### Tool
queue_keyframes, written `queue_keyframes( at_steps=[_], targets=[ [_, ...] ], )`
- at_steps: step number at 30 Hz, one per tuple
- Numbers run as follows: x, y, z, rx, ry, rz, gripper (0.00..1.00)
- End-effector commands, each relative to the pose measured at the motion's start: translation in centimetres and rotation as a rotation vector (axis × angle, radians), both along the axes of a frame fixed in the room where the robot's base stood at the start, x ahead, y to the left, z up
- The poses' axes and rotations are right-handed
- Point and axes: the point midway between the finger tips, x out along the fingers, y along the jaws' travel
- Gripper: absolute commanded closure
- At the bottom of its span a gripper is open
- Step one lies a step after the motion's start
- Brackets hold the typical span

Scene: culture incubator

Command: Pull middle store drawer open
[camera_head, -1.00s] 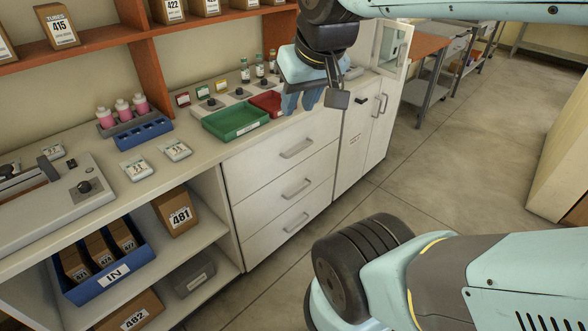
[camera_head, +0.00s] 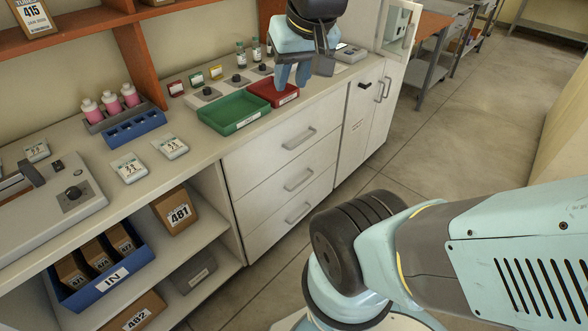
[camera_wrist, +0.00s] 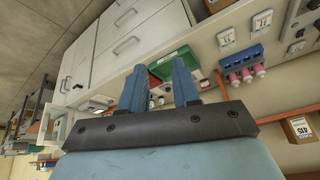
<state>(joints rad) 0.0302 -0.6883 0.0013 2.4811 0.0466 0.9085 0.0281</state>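The middle store drawer (camera_head: 275,185) is the second of three white drawers stacked under the counter in the head view. It is closed, its front flush with the others, with a grey bar handle (camera_head: 298,180). My gripper (camera_head: 293,76) hangs over the counter near the red tray, above and apart from the drawers. In the wrist view its two blue fingers (camera_wrist: 159,82) stand apart with nothing between them. The drawer fronts show upper left there, with the middle drawer's handle (camera_wrist: 125,17) near the top edge.
A green tray (camera_head: 234,125) and a red tray (camera_head: 287,97) sit on the counter near my gripper. A white two-door cupboard (camera_head: 364,115) stands right of the drawers. Open shelves with a blue IN bin (camera_head: 108,283) are left.

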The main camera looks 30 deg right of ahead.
Motion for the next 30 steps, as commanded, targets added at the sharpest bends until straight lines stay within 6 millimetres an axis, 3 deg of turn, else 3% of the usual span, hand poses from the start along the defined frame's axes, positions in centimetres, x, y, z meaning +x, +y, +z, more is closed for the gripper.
queue_keyframes(
  at_steps=[16,30],
  targets=[
    [9.9,-1.2,-6.2,0.402,0.352,-0.511,0.69],
    [18.1,-5.0,-14.2,0.765,0.642,-1.004,0.69]
  ],
)
